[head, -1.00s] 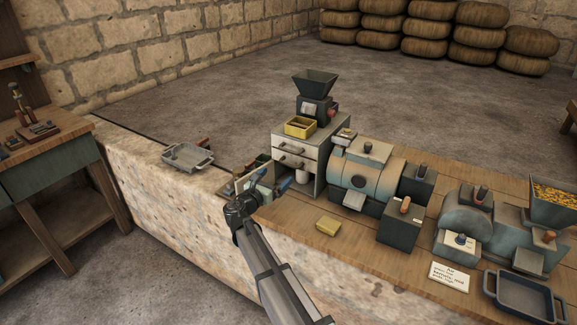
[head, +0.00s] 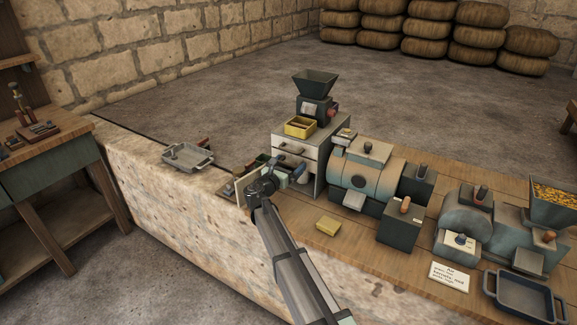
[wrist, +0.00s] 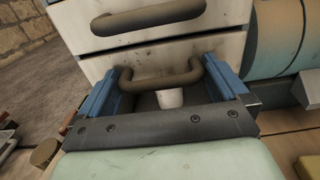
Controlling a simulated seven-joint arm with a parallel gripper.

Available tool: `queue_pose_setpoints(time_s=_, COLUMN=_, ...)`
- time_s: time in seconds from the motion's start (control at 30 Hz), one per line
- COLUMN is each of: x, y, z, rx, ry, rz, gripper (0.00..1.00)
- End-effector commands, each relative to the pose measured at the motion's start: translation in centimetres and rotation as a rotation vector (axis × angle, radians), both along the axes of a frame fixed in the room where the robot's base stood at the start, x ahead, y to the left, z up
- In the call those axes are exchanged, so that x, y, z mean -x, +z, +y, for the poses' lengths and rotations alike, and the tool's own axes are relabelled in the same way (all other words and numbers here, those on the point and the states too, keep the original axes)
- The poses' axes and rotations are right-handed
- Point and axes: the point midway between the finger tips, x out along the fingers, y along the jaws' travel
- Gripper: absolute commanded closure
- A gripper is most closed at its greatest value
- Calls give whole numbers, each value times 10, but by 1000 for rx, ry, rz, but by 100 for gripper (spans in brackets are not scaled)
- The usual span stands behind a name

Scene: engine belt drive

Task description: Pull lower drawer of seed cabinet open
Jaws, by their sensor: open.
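The seed cabinet (head: 313,160) is a pale box with a grey top, standing on the wooden bench. In the wrist view its upper drawer handle (wrist: 150,16) and lower drawer handle (wrist: 158,80) are dark bars on scuffed white fronts. Both drawers look shut. My gripper (wrist: 163,72) is open, its blue fingers at either end of the lower handle, which lies between them. I cannot tell whether they touch it. In the head view my gripper (head: 285,170) is in front of the cabinet and my arm partly hides the lower front.
A yellow box (head: 299,127) and a hopper machine (head: 316,95) are on and behind the cabinet. A round-bodied machine (head: 365,178) stands close on its right. A white cup (wrist: 170,97) shows below the lower handle. A grey tray (head: 187,156) lies left.

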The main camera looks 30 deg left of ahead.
Motion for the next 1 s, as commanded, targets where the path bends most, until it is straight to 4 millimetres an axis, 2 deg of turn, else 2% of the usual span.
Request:
queue_pose_setpoints(time_s=0.07, x=0, y=0, z=0, rx=0, ry=0, rz=0, gripper=3)
queue_pose_setpoints(time_s=0.73, x=0, y=0, z=0, rx=0, ry=0, rz=0, gripper=67)
queue_pose_setpoints(time_s=0.87, x=2, y=0, z=0, rx=0, ry=0, rz=0, gripper=68)
queue_pose_setpoints(time_s=1.0, x=17, y=0, z=-1, rx=0, ry=1, rz=0, gripper=68)
